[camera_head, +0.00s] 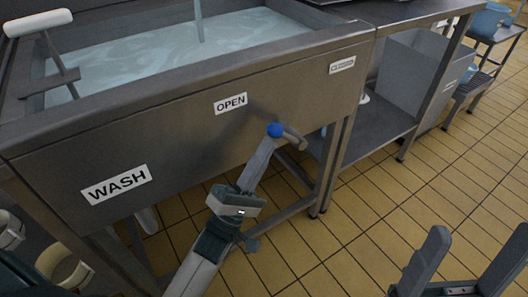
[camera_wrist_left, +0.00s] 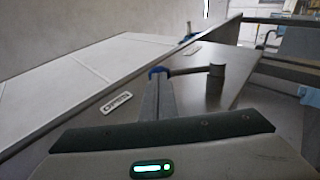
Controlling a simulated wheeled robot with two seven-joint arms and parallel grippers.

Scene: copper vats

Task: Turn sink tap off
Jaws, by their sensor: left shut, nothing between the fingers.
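The sink tap lever (camera_head: 293,136) juts from the sink's metal front, its blue end (camera_head: 275,130) pointing left, towards the side of the OPEN label (camera_head: 230,103). The CLOSED label (camera_head: 342,65) is further right. In the left wrist view, the lever (camera_wrist_left: 188,71) runs from the blue end (camera_wrist_left: 157,71) to a round post (camera_wrist_left: 216,76). My left gripper (camera_head: 268,142) is shut and empty, its fingertips at the blue end; whether they touch it I cannot tell. My right gripper (camera_head: 480,236) is open and empty at the lower right. A pale narrow column (camera_head: 198,20) meets the water.
The sink (camera_head: 180,128) is full of water, with a white-handled tool (camera_head: 45,45) at its left and a WASH label (camera_head: 117,184) on its front. A metal table (camera_head: 405,10) stands to the right, with a grey bin (camera_head: 410,75) below. The tiled floor in front is clear.

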